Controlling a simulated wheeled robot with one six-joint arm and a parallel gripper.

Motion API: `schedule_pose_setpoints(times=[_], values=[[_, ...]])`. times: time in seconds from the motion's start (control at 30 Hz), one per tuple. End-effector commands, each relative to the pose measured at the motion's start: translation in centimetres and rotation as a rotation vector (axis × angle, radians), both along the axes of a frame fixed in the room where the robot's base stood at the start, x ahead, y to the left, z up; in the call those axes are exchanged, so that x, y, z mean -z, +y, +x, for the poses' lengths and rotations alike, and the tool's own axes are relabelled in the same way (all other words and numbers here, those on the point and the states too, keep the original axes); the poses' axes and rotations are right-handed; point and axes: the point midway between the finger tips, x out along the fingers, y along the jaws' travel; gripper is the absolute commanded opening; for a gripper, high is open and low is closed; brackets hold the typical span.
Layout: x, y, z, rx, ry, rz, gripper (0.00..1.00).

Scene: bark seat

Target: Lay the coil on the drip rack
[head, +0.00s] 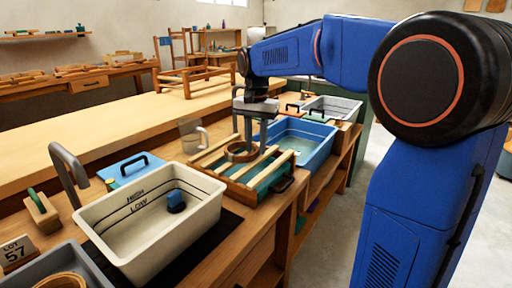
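A brown ring-shaped coil (240,154) is at the wooden slats of the drip rack (262,172), right below my gripper. It appears to lie flat on the slats, but I cannot tell for sure whether it touches them. My gripper (250,139) points down with its fingers reaching to the coil. The fingers are small here, and I cannot tell whether they grip the coil's wall or stand open around it. Another tan round coil (62,281) shows in part in the grey tub (30,273) at the bottom left.
A cream basin (200,222) marked HIGH and LOW holds a small blue object (175,201). A blue tub (316,141) stands behind the rack on the right. A clear mug (190,137) is left of the rack. A tap (68,166) and a LOT 57 block (17,252) are at left.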

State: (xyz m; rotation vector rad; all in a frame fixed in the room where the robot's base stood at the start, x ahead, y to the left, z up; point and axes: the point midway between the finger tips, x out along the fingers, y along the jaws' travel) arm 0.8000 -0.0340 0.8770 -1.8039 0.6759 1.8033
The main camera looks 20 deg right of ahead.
Motion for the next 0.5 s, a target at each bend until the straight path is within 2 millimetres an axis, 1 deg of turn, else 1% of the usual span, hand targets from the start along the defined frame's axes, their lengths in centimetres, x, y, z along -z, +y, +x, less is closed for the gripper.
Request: schedule_pose_setpoints(times=[0.3,0.5], values=[[-5.9,0.0,0.1,0.0,-0.003,0.0,0.28],[-9.2,0.0,0.0,0.0,-0.003,0.0,0.28]])
